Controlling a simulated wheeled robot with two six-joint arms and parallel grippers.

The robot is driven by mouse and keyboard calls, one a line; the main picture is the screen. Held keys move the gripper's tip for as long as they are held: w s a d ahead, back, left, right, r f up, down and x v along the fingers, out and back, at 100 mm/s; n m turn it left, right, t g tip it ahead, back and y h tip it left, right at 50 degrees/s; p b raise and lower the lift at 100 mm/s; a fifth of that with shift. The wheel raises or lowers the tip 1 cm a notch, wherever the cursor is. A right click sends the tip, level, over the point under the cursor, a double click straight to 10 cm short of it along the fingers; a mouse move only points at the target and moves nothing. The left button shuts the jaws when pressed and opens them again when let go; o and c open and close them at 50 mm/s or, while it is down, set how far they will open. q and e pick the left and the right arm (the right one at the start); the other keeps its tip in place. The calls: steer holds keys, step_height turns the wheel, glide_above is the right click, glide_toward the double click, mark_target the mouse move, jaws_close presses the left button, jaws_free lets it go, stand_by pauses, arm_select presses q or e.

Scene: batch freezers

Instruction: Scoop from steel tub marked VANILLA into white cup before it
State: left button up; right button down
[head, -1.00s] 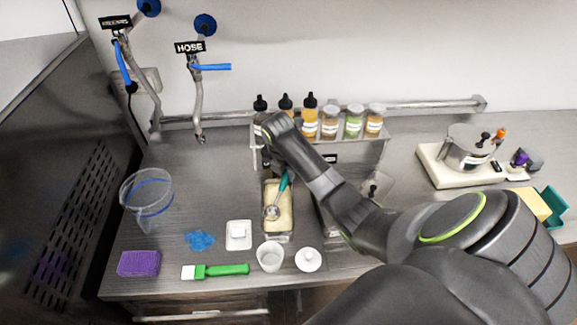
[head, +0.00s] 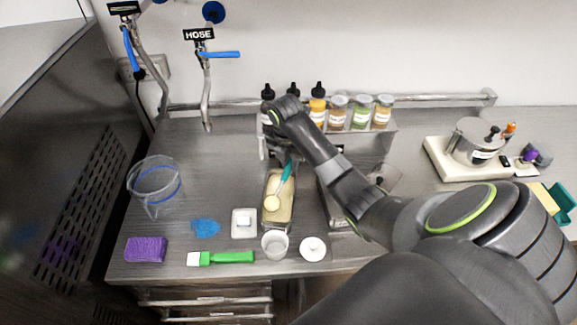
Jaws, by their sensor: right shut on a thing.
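The steel tub (head: 291,212) holds pale cream ice cream; I cannot read its label from here. My left gripper is out of view.
A green brush (head: 222,258), blue cloth (head: 206,228), purple sponge (head: 146,249) and clear bucket (head: 157,188) are further left. Bottles and jars (head: 338,112) line the rack behind.

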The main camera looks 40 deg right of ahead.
steer(key=shift+w+d+r, duration=0.1)
steer(key=shift+d+r, duration=0.05)
steer(key=shift+r, duration=0.55)
steer(key=shift+w+d+r, duration=0.1)
steer(key=shift+d+r, duration=0.05)
steer(key=shift+d, duration=0.15)
steer(key=shift+w+d+g+y, duration=0.4)
steer(key=shift+d+g+y, duration=0.1)
steer(key=shift+d+y, duration=0.35)
steer(key=shift+w+d+y, duration=0.2)
steer(key=shift+d+y, duration=0.1)
steer(key=shift+y, duration=0.25)
steer(key=shift+d+g+y+b, duration=0.2)
steer(key=shift+g+y+b, duration=0.1)
steer(key=shift+g+b, duration=0.1)
